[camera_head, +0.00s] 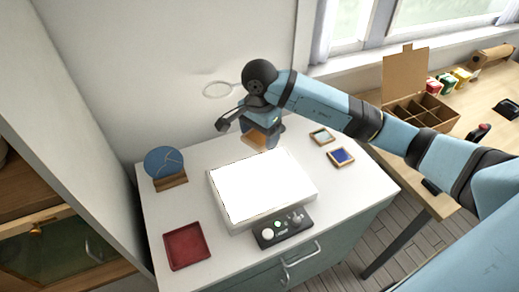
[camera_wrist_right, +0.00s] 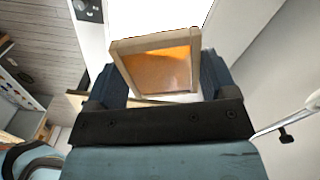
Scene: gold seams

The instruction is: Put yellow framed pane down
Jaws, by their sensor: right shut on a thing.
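The yellow framed pane (camera_head: 255,138), an amber sheet in a light wooden frame, is held in my right gripper (camera_head: 262,132) near the back edge of the white light panel (camera_head: 262,187). In the right wrist view the pane (camera_wrist_right: 158,70) sits tilted between the two dark fingers of the gripper (camera_wrist_right: 160,78), which are shut on its frame. The bright panel shows behind it. I cannot tell whether the pane touches anything below. My left gripper is not in view.
A blue framed pane (camera_head: 341,157) and a pale framed pane (camera_head: 321,137) lie right of the panel. A control box (camera_head: 282,227) stands in front, a red tray (camera_head: 186,245) front left, a blue disc (camera_head: 164,162) on a wooden stand back left. A magnifier ring (camera_head: 217,90) is behind.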

